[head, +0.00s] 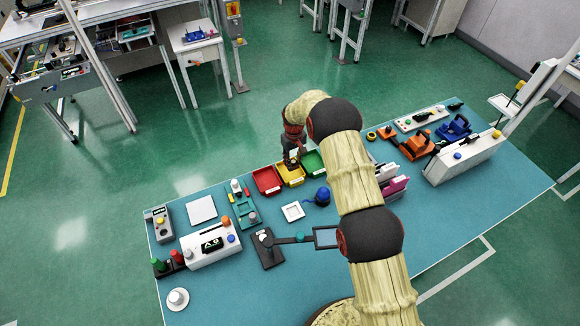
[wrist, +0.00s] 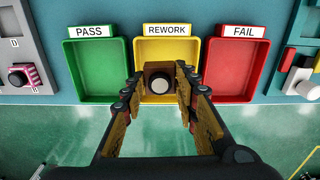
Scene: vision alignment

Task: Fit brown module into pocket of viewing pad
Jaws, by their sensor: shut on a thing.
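The brown module (wrist: 158,67), a small block with a round pale face, is between the fingertips of my gripper (wrist: 160,84) in the wrist view. My gripper is shut on it, over the yellow REWORK tray (wrist: 190,50). I cannot tell whether the module touches the tray. In the head view my gripper (head: 291,160) is at the yellow tray, and the module is too small to make out. A white square pad with a raised rim and a recess (head: 293,211), which looks like the viewing pad, lies on the bench in front of the trays, apart from my gripper.
The green PASS tray (wrist: 97,72) and red FAIL tray (wrist: 232,72) flank the yellow one. A blue round item (head: 322,196) lies close to the white pad. A flat white plate (head: 201,209) lies farther left.

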